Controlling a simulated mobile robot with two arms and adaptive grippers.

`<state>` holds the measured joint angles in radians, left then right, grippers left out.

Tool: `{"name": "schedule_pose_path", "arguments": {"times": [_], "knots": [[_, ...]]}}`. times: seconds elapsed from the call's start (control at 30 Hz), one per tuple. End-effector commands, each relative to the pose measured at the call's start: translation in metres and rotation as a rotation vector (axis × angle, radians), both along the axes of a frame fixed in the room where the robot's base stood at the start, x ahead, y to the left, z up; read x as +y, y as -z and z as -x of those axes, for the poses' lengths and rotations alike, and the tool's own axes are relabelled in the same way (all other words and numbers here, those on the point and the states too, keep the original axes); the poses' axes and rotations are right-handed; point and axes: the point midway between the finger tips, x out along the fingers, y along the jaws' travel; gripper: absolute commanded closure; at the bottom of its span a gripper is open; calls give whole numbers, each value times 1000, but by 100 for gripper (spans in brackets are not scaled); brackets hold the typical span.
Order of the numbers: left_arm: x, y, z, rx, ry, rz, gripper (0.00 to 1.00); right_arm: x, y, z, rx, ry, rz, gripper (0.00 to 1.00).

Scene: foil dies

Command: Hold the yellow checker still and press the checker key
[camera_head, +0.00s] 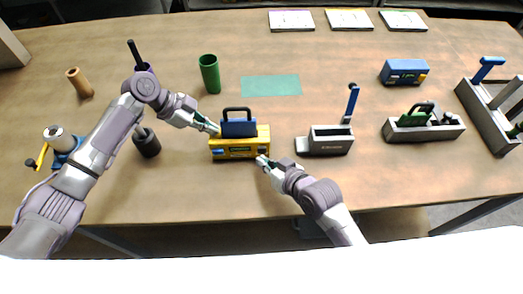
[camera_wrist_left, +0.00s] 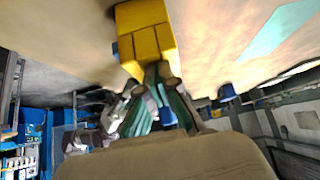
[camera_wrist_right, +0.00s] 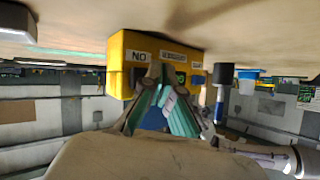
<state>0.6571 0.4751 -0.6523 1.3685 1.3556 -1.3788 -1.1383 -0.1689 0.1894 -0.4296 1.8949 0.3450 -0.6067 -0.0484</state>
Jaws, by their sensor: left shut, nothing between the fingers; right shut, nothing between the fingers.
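The yellow checker (camera_head: 227,144) stands upright on the table, with a blue block (camera_head: 238,129) with a black handle seated in its top. My left gripper (camera_head: 217,131) is shut and empty, its tips at the checker's upper left side; its tips also meet the yellow body (camera_wrist_left: 148,40) in the left wrist view. My right gripper (camera_head: 261,160) is shut and empty, its tips at the right part of the front face. In the right wrist view the labelled front (camera_wrist_right: 118,65) is close behind the fingertips, which hide part of it. I cannot tell whether the key is touched or pressed.
A grey holder (camera_head: 330,141) with a blue-handled tool stands right of the checker. A green cup (camera_head: 209,74) and a green mat (camera_head: 270,86) lie behind it. A dark cylinder (camera_head: 147,143) stands near my left arm. A blue box (camera_head: 404,71) is farther right.

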Motion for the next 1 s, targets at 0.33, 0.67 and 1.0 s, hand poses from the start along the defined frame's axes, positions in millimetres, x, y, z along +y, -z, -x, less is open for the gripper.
{"name": "schedule_pose_path", "arguments": {"times": [0.33,0.67,1.0], "knots": [[1,4,1,5,-1,-7,100,0,0,3,-1,0,0,100],[1,4,1,5,-1,-7,100,1,1,32,1,0,-2,100],[1,4,1,5,-1,-7,100,2,0,61,1,0,-1,100]]}}
